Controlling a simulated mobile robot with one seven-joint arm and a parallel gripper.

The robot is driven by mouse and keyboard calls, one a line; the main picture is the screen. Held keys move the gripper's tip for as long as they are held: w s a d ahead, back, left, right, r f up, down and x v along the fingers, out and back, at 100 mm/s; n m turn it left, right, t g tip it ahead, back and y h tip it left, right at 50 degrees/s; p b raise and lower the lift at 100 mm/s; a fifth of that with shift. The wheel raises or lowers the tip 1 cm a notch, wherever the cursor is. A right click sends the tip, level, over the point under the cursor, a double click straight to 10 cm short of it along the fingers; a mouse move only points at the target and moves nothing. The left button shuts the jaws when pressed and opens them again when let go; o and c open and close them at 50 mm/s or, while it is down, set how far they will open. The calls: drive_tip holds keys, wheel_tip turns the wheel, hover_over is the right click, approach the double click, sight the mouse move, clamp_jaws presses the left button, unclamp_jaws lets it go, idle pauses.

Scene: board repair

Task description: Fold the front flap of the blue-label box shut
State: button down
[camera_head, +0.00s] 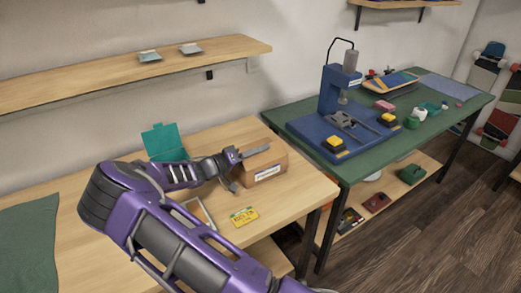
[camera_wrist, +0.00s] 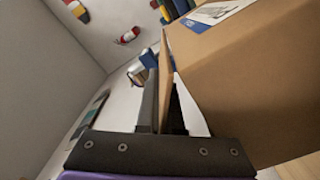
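The brown cardboard box (camera_head: 268,164) stands near the right end of the wooden workbench, with a white label on its side. In the wrist view the box (camera_wrist: 255,85) fills the right, and its label (camera_wrist: 215,12) shows white with a blue part. My gripper (camera_head: 252,154) is at the box's left and top edge. In the wrist view its two dark fingers (camera_wrist: 165,105) are close together, with a thin brown cardboard flap (camera_wrist: 166,70) between them, standing out from the box. The far fingertip contact is partly hidden.
A teal open box (camera_head: 163,142), a yellow pack (camera_head: 244,216) and a small tray (camera_head: 199,213) are on the wooden bench (camera_head: 290,207). A green bench (camera_head: 375,160) with a blue press (camera_head: 338,95) stands to the right. A shelf (camera_head: 120,72) hangs above.

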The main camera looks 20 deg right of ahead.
drive_tip(key=shift+w+f+n, duration=0.15)
drive_tip(key=shift+f+n, duration=0.1)
drive_tip(key=shift+n, duration=0.35)
drive_tip(key=c, duration=1.1)
unclamp_jaws()
drive_tip(key=shift+o, duration=0.2)
